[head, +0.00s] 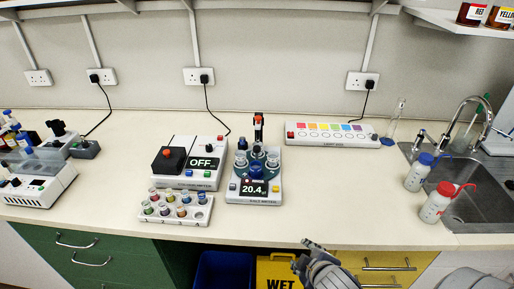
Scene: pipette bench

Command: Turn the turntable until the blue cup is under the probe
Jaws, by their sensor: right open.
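The salt meter (254,196) stands on the bench at the middle, its display reading about 20.4. On it is a small turntable (275,170) with several cups or knobs. A dark blue round part (255,171) is at the front; I cannot tell whether it is the blue cup or a knob. The probe (258,130), dark with a red part, stands upright at the back. Which cup is under it is too small to tell. My right gripper (308,243) is open and empty in front of the bench edge, below and right of the meter. My left gripper is out of view.
Left of the meter are a device reading OFF (203,162) and a rack of small vials (176,208). A color-button panel (332,135) is behind right. Two wash bottles (435,203) stand by the sink (468,185). The bench right of the meter is clear.

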